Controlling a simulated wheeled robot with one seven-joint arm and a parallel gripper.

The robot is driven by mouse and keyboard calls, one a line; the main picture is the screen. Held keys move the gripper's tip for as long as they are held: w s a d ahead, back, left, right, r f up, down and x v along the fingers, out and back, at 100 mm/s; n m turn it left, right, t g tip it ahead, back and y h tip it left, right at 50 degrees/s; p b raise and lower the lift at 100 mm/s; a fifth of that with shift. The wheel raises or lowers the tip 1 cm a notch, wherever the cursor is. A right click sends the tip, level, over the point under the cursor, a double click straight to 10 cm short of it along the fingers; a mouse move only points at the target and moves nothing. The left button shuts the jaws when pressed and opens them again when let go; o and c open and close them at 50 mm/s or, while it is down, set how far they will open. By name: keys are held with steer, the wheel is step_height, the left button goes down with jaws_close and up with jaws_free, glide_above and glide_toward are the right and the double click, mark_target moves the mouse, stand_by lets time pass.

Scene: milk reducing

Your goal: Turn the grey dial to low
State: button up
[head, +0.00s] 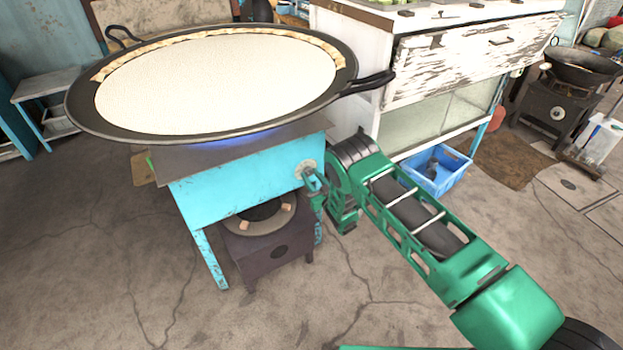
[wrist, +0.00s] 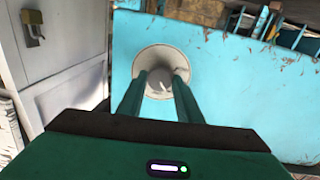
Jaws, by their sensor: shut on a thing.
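The grey dial (wrist: 158,82) is a knob on a pale round plate on the blue stove panel (wrist: 235,85). In the wrist view the two green fingers of my gripper (wrist: 160,88) reach to the dial, one on each side, and close on it. In the head view the dial's plate (head: 306,170) shows at the right end of the blue stove front (head: 240,183), with my gripper (head: 312,181) at it. A wide black pan (head: 90,112) of white milk sits on top. A blue flame glow (head: 235,134) shows under the pan. The dial's setting marks cannot be read.
A dark burner box (head: 268,255) stands on the floor under the stove. A worn white cabinet (head: 450,60) stands behind at right, with a blue crate (head: 436,168) beside it. The pan's black handle (head: 368,82) juts out above my arm. The front floor is clear.

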steer(key=o, duration=1)
steer(key=shift+o, duration=0.2)
steer(key=shift+s, duration=0.1)
steer(key=v, duration=1)
steer(key=shift+s+d, duration=0.2)
steer(key=shift+d, duration=0.1)
